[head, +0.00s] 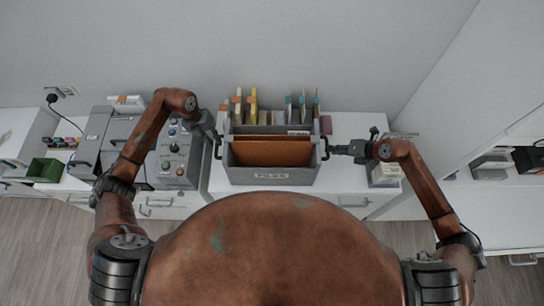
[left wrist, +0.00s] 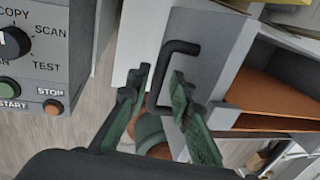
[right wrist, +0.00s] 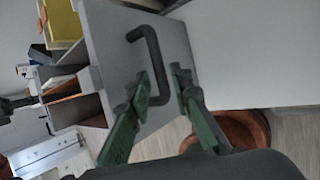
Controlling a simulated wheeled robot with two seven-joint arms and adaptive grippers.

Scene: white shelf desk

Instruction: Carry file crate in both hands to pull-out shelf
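The grey file crate (head: 232,176) stands on the white desk top in the middle of the head view, with brown folders and coloured tabs in it. It has a black handle on each side. My left gripper (head: 214,138) is at the crate's left handle (left wrist: 182,47); its green fingers stand apart on either side of the bar. My right gripper (head: 336,150) is at the right handle (right wrist: 152,42), its fingers also apart around the bar. I cannot tell for sure which surface is the pull-out shelf; a low white surface (head: 490,222) lies at the right.
A grey machine with knobs (head: 178,155) stands close left of the crate, near my left arm. A green tray (head: 47,170) is further left. A tall white cabinet (head: 475,85) stands at the right.

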